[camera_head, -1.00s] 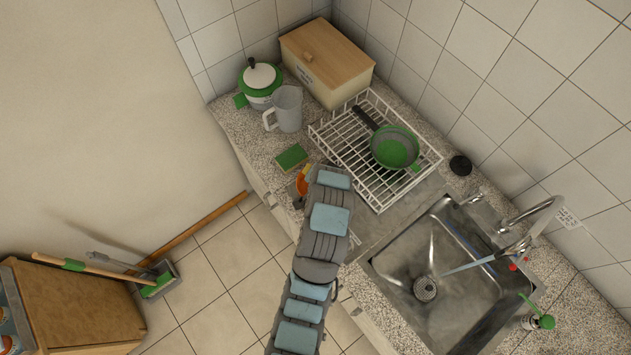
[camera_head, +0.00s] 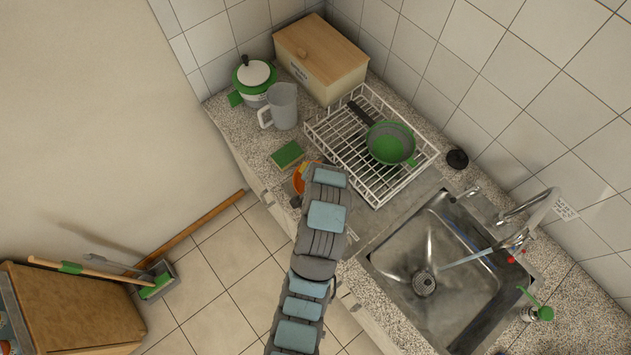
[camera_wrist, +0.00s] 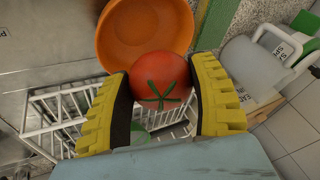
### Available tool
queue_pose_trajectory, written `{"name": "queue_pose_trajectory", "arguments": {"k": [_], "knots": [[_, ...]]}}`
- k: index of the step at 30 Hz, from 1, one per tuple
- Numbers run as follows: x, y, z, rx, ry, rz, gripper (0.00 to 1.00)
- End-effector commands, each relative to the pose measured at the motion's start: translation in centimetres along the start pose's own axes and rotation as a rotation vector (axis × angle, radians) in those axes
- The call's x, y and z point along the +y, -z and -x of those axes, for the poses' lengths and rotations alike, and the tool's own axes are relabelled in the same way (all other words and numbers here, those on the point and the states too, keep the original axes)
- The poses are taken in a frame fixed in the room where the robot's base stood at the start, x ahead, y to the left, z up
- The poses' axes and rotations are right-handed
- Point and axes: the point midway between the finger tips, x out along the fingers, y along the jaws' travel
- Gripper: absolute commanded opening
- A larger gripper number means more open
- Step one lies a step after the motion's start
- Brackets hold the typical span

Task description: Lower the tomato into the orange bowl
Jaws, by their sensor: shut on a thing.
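The red tomato (camera_wrist: 160,82) with a green star-shaped top sits between the yellow ribbed fingers of my gripper (camera_wrist: 165,105) in the wrist view. My gripper is shut on it. The orange bowl (camera_wrist: 145,30) lies just beyond the tomato in the wrist view, and the tomato overlaps its near rim. I cannot tell the height of the tomato over the bowl. In the head view only a part of the orange bowl (camera_head: 299,180) shows at the counter's front edge.
A green sponge (camera_head: 287,154), a grey jug (camera_head: 283,106) and a green-and-white pot (camera_head: 255,78) stand near the bowl. A white dish rack (camera_head: 340,150) holds a green pan (camera_head: 389,143). The sink (camera_head: 440,245) is to the right. A wooden box (camera_head: 320,60) stands behind.

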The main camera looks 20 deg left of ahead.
Motion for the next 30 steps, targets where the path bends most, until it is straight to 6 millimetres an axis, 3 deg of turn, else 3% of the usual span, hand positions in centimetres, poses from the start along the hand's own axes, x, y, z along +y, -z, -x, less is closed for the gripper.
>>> {"name": "queue_pose_trajectory", "arguments": {"k": [15, 30], "knots": [[0.7, -0.7, -1.8, 0.002, 0.0, 0.0, 0.22], [0.7, -0.7, -1.8, 0.002, 0.0, 0.0, 0.22]]}}
